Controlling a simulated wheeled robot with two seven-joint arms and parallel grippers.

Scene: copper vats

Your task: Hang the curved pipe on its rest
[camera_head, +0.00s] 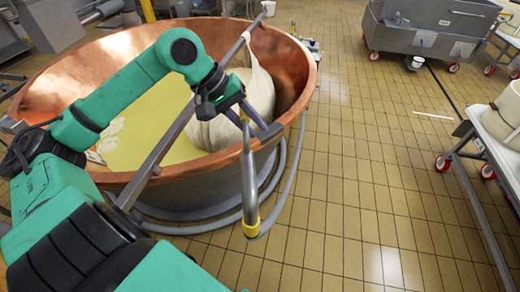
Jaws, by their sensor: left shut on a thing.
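My left gripper (248,121) is above the near right rim of the copper vat and is shut on the curved pipe. I cannot clearly pick out the pipe's rest. My right gripper is not in view.
The copper vat (304,88) holds pale yellow liquid. A metal bar (171,132) crosses it, with a white cloth bag (259,88) hanging from it. Grey hoses (292,178) curve around its base. A wheeled table (470,165) stands at right; tiled floor between is mostly clear.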

